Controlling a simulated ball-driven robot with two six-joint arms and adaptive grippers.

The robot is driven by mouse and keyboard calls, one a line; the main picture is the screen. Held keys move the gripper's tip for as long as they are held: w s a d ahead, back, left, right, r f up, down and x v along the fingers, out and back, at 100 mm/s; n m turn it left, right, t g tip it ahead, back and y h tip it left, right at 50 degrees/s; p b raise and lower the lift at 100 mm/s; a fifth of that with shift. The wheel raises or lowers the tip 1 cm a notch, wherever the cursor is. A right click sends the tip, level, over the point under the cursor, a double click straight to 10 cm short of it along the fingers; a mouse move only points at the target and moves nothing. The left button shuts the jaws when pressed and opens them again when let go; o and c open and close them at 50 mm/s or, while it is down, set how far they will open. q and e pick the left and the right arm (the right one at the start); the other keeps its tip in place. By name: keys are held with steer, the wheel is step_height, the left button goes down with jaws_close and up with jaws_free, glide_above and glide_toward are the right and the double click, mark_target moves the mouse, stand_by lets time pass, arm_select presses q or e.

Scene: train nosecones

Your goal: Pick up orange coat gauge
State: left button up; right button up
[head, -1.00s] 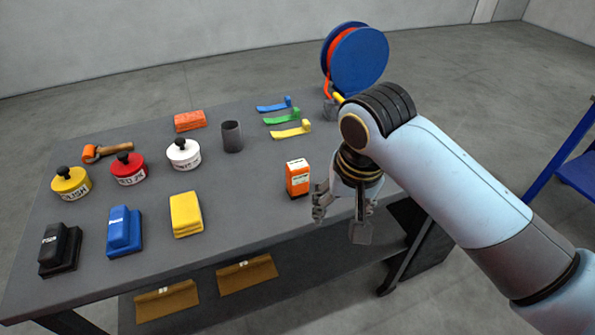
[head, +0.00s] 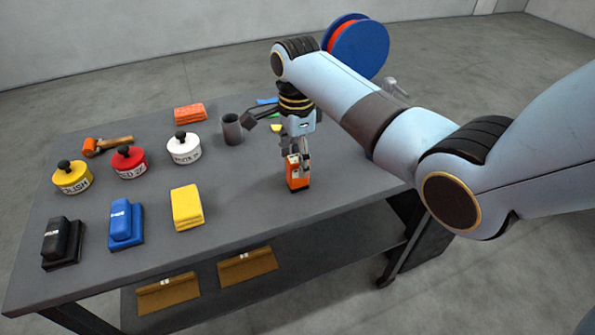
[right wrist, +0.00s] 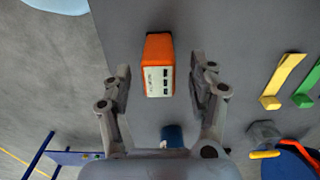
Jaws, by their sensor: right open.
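The orange coat gauge (head: 297,178) stands upright near the right end of the grey table, with a white label panel on its face. My right gripper (head: 294,150) is above it in the head view, partly overlapping its top. In the right wrist view the gauge (right wrist: 158,65) shows between and just beyond the fingertips of my right gripper (right wrist: 160,82). The two fingers are spread wide, with a gap on each side of the gauge. My left gripper is not in view.
A dark cup (head: 231,130) stands left of my right gripper. A yellow block (head: 187,207), a white pot (head: 184,148) and an orange block (head: 189,113) are further left. Yellow (right wrist: 284,80) and green strips lie nearby. A blue hose reel (head: 360,48) stands behind.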

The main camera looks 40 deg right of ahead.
mark_target(297, 174)
step_height(297, 174, down, 5)
steer(key=shift+f, duration=0.15)
steer(key=shift+c, duration=0.4)
jaws_close()
